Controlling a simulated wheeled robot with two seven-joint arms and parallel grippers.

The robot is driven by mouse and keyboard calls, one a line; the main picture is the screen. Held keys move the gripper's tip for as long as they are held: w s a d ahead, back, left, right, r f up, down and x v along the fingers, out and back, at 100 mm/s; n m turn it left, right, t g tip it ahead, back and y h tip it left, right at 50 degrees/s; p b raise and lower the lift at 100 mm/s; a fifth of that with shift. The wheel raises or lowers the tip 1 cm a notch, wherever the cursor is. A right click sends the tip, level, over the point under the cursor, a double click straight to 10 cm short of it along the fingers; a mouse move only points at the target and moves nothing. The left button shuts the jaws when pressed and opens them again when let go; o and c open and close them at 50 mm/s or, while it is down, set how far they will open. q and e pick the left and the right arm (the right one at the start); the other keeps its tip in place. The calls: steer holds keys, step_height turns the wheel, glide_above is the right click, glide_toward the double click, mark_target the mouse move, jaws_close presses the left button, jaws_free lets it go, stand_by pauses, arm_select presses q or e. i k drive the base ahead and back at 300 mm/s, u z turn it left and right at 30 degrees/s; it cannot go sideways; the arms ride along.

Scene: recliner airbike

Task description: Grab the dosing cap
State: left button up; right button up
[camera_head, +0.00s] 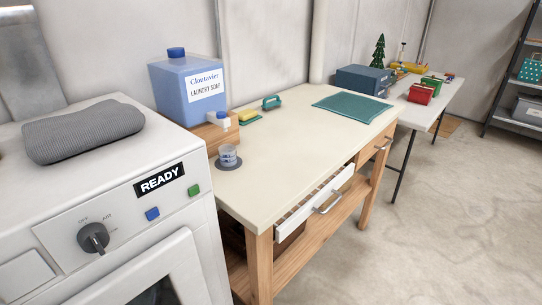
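A small translucent cup with markings, which looks like the dosing cap (228,154), stands upright on a dark round coaster (221,166) near the left end of the workbench. It is just in front of a wooden stand (210,134) that carries a blue laundry soap jug (186,90) with a white spout (217,119). The spout is above and slightly left of the cap, apart from it. Neither of my grippers is in view.
A white washing machine (172,215) stands close on the left with a folded grey towel (82,130) on top. The bench's drawer (320,205) is partly open. A sponge (249,115), green-handled brush (271,102) and teal mat (352,107) lie behind. The bench middle (300,145) is clear.

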mark_target(228, 154)
steer(key=z, duration=1.55)
steer(key=i, duration=1)
steer(key=u, duration=3.4)
